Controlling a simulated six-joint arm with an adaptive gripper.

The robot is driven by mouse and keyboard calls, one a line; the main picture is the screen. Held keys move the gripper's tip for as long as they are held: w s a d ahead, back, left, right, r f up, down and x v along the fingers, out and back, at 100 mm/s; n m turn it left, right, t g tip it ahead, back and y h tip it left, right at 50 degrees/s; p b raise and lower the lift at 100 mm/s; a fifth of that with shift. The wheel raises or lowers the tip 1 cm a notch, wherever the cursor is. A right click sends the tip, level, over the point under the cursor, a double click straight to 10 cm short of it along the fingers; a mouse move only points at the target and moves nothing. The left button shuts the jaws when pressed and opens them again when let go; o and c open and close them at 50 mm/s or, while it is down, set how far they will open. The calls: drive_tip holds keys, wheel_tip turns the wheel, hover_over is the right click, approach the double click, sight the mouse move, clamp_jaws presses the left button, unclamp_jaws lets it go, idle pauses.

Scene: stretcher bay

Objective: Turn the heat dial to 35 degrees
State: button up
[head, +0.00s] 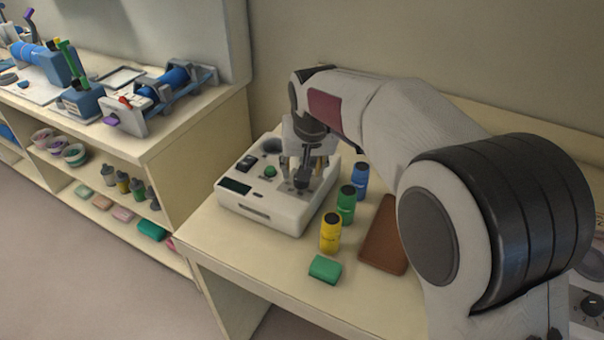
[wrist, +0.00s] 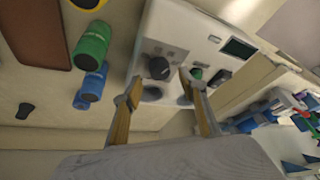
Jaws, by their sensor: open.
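The white device (head: 262,211) stands on the bench with a small dark display (head: 236,186) and a green button (head: 270,171). A black dial (wrist: 159,68) on a grey plate shows on its top in the wrist view. The dial's pointer and scale are too small to read. My gripper (head: 303,176) points down over the right part of the device. In the wrist view my gripper (wrist: 162,84) is open, with one finger to either side of the dial in the picture. I cannot tell whether the fingers touch it.
Blue (head: 360,174), green (head: 346,204) and yellow (head: 331,232) bottles stand close right of the device. A brown board (head: 385,236) and a green block (head: 325,269) lie nearby. A shelf unit (head: 180,135) with blue equipment stands to the left. Another dial (head: 592,305) shows at the right edge.

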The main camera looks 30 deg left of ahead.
drive_tip(key=shift+x, duration=1.7)
drive_tip(key=c, duration=1.1)
